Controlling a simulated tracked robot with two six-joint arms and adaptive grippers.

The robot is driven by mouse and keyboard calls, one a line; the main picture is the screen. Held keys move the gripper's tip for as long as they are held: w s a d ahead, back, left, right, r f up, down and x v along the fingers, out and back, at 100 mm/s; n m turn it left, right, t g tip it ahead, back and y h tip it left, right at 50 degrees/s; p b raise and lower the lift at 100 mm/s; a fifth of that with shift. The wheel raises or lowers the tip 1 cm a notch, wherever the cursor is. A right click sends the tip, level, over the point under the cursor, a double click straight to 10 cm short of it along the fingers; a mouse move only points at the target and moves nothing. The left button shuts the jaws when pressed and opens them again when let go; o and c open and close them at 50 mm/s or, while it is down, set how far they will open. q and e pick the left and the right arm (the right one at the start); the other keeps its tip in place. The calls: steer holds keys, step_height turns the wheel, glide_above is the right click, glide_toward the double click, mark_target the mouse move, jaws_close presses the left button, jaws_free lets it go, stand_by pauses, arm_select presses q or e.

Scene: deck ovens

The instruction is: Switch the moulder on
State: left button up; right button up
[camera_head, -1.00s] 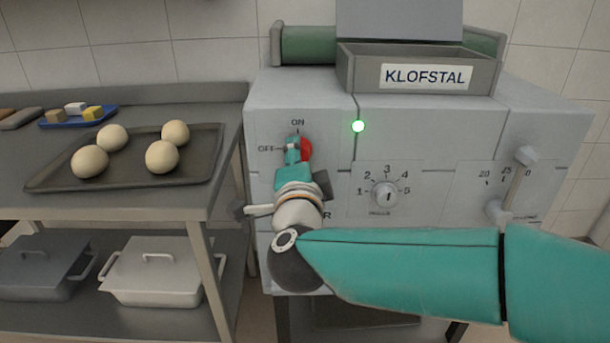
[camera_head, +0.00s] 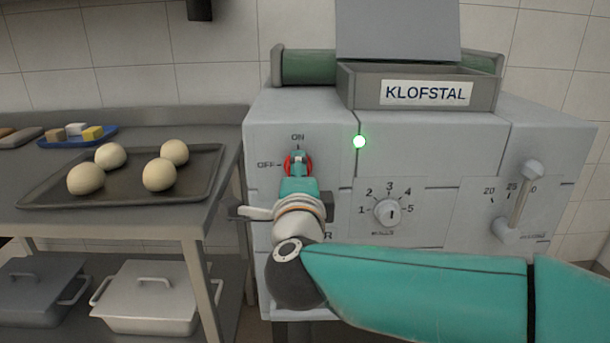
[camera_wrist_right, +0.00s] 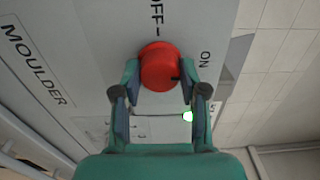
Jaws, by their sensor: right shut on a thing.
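The moulder (camera_head: 420,140) is a grey machine with a panel marked MOULDER in the right wrist view (camera_wrist_right: 70,110). Its round red switch knob (camera_head: 288,166) sits between the OFF and ON labels, and it shows large in the right wrist view (camera_wrist_right: 160,66). A dark mark on the knob's face lies on its ON side. My right gripper (camera_head: 298,160) is shut on the knob, one finger on each side (camera_wrist_right: 162,78). My left gripper is out of view.
Right of the switch are a numbered dial (camera_head: 388,212) and a lever (camera_head: 520,200) on a scale. A steel table (camera_head: 120,120) on the left holds a dark tray (camera_head: 125,195) with several dough balls. Lidded pans stand on its lower shelf.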

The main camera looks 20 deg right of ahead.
steer(key=o, duration=1.2)
steer(key=shift+d+f, duration=0.1)
steer(key=shift+f, duration=0.1)
steer(key=shift+c, duration=0.2)
steer(key=shift+r, duration=0.1)
steer(key=shift+s, duration=0.1)
steer(key=v, duration=1.1)
steer(key=shift+s, duration=0.35)
